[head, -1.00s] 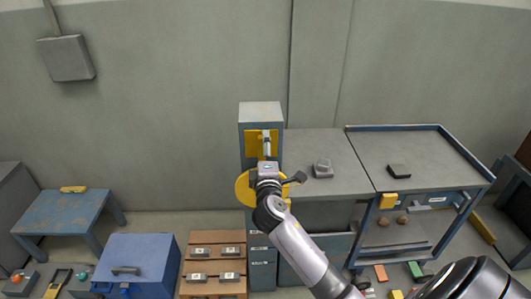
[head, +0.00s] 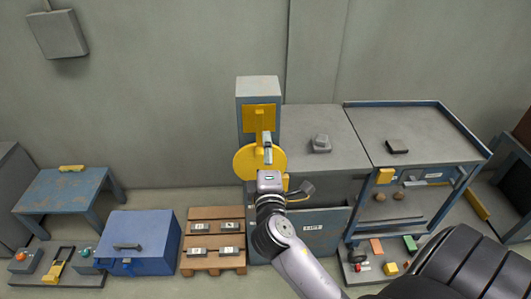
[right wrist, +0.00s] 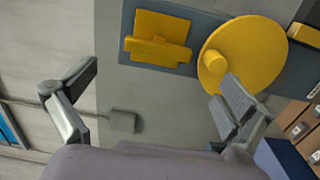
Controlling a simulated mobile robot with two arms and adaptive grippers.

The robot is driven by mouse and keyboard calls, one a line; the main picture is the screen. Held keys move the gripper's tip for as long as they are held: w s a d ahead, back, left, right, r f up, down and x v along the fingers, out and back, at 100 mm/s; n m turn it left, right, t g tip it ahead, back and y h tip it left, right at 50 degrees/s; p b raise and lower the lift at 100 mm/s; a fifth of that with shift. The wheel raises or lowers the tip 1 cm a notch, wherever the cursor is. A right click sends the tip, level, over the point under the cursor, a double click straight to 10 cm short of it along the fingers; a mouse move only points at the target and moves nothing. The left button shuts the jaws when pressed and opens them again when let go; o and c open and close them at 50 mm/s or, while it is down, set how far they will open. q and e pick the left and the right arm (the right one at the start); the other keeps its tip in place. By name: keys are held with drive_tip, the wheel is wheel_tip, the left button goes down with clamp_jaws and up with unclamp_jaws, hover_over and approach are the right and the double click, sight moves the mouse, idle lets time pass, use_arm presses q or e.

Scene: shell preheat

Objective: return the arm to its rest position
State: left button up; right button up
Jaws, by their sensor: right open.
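My right gripper (head: 284,169) is in front of the tall grey cabinet (head: 258,88) in the head view, its arm reaching up from below. In the right wrist view the right gripper (right wrist: 160,98) has its fingers wide apart with nothing between them. One finger overlaps the yellow disc (right wrist: 250,50) on the cabinet; the other is against the wall side. The square yellow plate (right wrist: 157,38) with its bar lies beyond the gap. The disc (head: 243,160) is partly hidden by the arm in the head view. I cannot tell the exact clearance to the cabinet. My left gripper is not in view.
Right of the cabinet are a grey worktop (head: 335,155) bearing a small grey block (head: 321,143) and a blue-rimmed bench (head: 440,145). A blue box (head: 140,236), a wooden pallet (head: 216,213) and a low blue table (head: 50,193) stand left. The wall is behind.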

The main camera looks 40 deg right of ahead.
drive_tip(key=shift+f, duration=0.1)
drive_tip(key=a+f+g+y, duration=0.2)
drive_tip(key=f, duration=0.9)
drive_tip(key=a+f+g+y, duration=0.1)
drive_tip(key=a+f+y, duration=0.15)
drive_tip(key=f, duration=0.95)
drive_tip(key=s+a+f+g+y, duration=0.1)
drive_tip(key=s+f, duration=0.2)
drive_tip(key=f, duration=0.3)
drive_tip(key=s+a+f+m+g+y, duration=0.1)
drive_tip(key=s+f, duration=0.1)
drive_tip(key=f, duration=0.3)
drive_tip(key=s+a+f+g+y, duration=0.1)
drive_tip(key=s+f+g, duration=0.15)
drive_tip(key=f, duration=0.35)
drive_tip(key=s+a+f+m+g+y, duration=0.1)
drive_tip(key=s+a+f+m+g, duration=0.15)
drive_tip(key=s+f, duration=1.1)
drive_tip(key=s+f+m+g, duration=0.2)
drive_tip(key=s+f, duration=0.2)
drive_tip(key=s, duration=0.6)
drive_tip(key=s+d+f+m+g+y, duration=0.1)
drive_tip(key=s+f+m+g, duration=0.1)
drive_tip(key=s, duration=0.9)
wheel_tip(320, 180, down, 2)
drive_tip(key=shift+f+m, duration=0.1)
drive_tip(key=shift+m, duration=0.65)
drive_tip(key=shift+s+d, duration=0.1)
